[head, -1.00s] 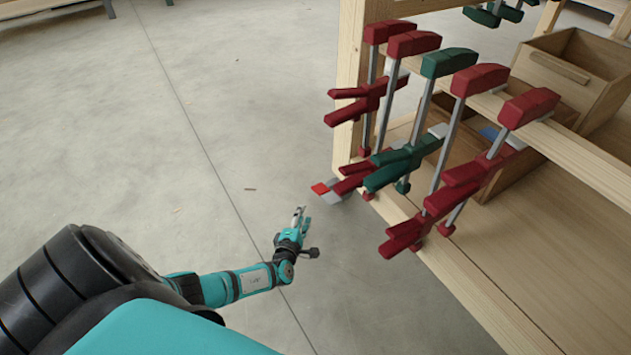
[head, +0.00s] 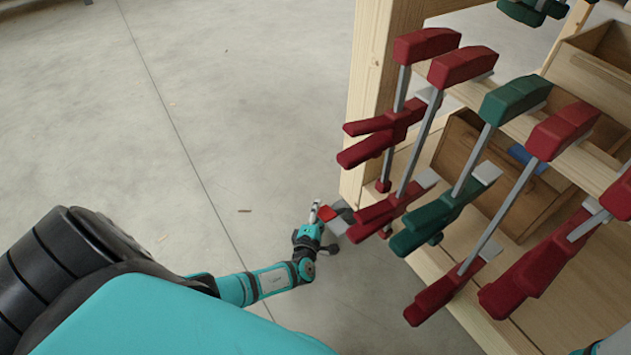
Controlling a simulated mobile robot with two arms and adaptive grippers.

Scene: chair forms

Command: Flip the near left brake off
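A small red tab with a grey part (head: 327,213), which looks like the brake, shows low by the near left corner of the wooden rack (head: 372,95). Whether it is flipped on or off is too small to tell. My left gripper (head: 316,214) is right at the tab in the picture, pointing up and away. Its pale fingertip overlaps or sits beside the red tab; I cannot tell whether they touch. The finger gap is too small to read. A bit of teal and grey at the bottom right edge (head: 605,346) seems to be my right gripper or arm, mostly cut off.
Several red clamps (head: 462,66) and a green clamp (head: 515,98) hang on the rack's rail, their handles jutting out close to the right of my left gripper. A wooden box (head: 590,75) stands on the rack. The concrete floor (head: 250,100) to the left is mostly clear.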

